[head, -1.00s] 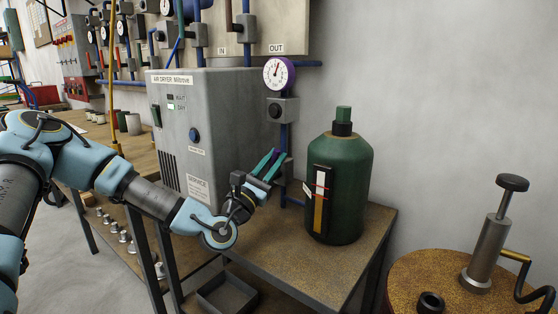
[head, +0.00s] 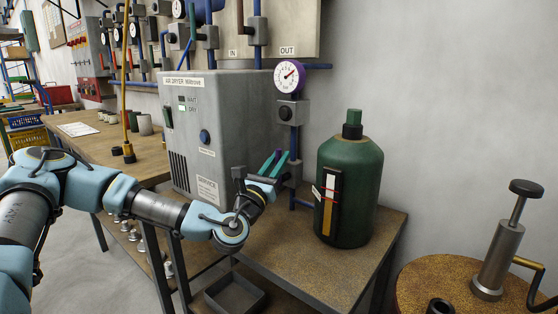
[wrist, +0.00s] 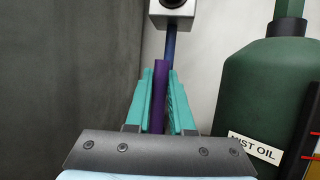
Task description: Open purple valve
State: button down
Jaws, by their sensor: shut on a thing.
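The purple valve handle (wrist: 160,95) is a narrow bar between my teal fingers in the wrist view. It runs roughly in line with the blue pipe behind it; its lower end is hidden by my gripper. My gripper (wrist: 160,104) is shut on this handle. In the head view, my gripper (head: 272,164) is at the blue pipe, to the right of the air dryer and below the purple-rimmed gauge (head: 289,75). The handle is mostly hidden there by the fingers.
The grey air dryer (head: 222,130) stands close to the left of my gripper. A dark green mist oil bottle (head: 349,190) stands close to the right on the brown table (head: 300,250). A grey box (head: 284,112) sits on the pipe above. A pump (head: 497,262) stands at far right.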

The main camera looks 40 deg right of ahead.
jog(key=shift+w+f, duration=0.1)
jog(key=c, duration=0.8)
grip_release()
jog(key=shift+a, duration=0.1)
jog(key=b+v, duration=0.2)
jog(key=v, duration=0.8)
jog(key=shift+s+a+f+b, duration=0.1)
jog(key=shift+s+a+b, duration=0.15)
jog(key=shift+b, duration=0.1)
